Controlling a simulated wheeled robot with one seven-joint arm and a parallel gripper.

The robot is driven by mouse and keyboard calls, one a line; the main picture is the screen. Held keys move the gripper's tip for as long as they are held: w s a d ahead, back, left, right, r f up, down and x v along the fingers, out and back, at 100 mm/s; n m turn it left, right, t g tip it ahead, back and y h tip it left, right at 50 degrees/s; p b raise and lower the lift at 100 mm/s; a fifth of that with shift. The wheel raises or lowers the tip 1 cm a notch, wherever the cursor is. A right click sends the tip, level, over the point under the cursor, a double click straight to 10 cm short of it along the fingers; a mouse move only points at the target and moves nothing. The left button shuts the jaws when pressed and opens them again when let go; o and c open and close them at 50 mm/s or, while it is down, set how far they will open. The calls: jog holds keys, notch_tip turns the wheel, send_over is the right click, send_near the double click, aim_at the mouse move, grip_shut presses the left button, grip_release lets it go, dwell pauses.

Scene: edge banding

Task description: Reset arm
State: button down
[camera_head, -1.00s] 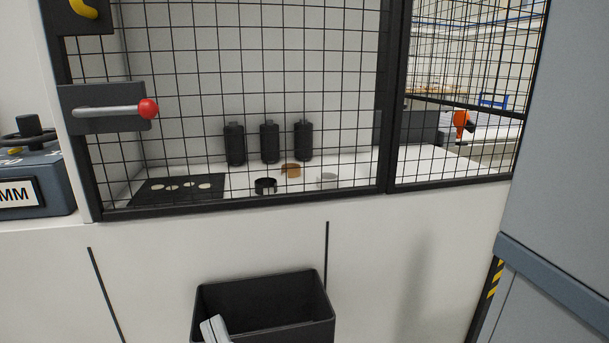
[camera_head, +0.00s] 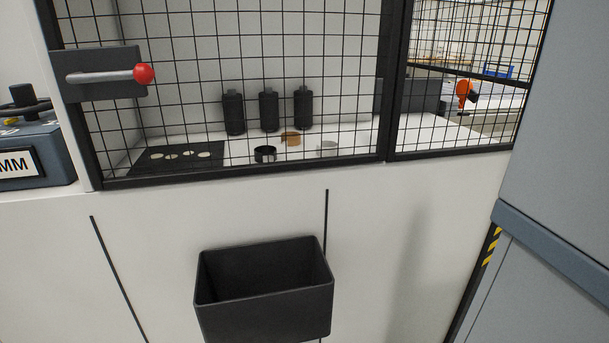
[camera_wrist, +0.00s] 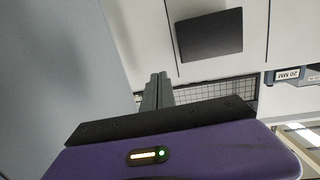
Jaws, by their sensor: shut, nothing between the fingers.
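My gripper (camera_wrist: 158,78) shows in the wrist view, its two grey fingers together with nothing between them. The dark mount and purple housing (camera_wrist: 170,150) behind them fill the lower part of that view. It hangs clear of everything, touching nothing that I can see. No part of my arm shows in the head view. An open black bin (camera_head: 264,315) is fixed on the white front panel, and its visible inside looks empty. The bin also shows in the wrist view (camera_wrist: 208,35), which looks upside down.
Above the bin is a black mesh guard (camera_head: 240,80) with a red-knobbed handle (camera_head: 144,74). Behind it stand several dark cylinders (camera_head: 269,110) and small rolls (camera_head: 265,154). A grey cabinet (camera_head: 560,150) closes off the right. A blue-grey box (camera_head: 35,160) sits left.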

jog(key=s+d+f+m+g+h, duration=0.1)
jog(key=s+d+f+g+h, duration=0.15)
jog(key=s, duration=0.35)
notch_tip(320, 180, up, 19)
jog(key=p, duration=1.9)
jog(key=shift+w+y, duration=0.35)
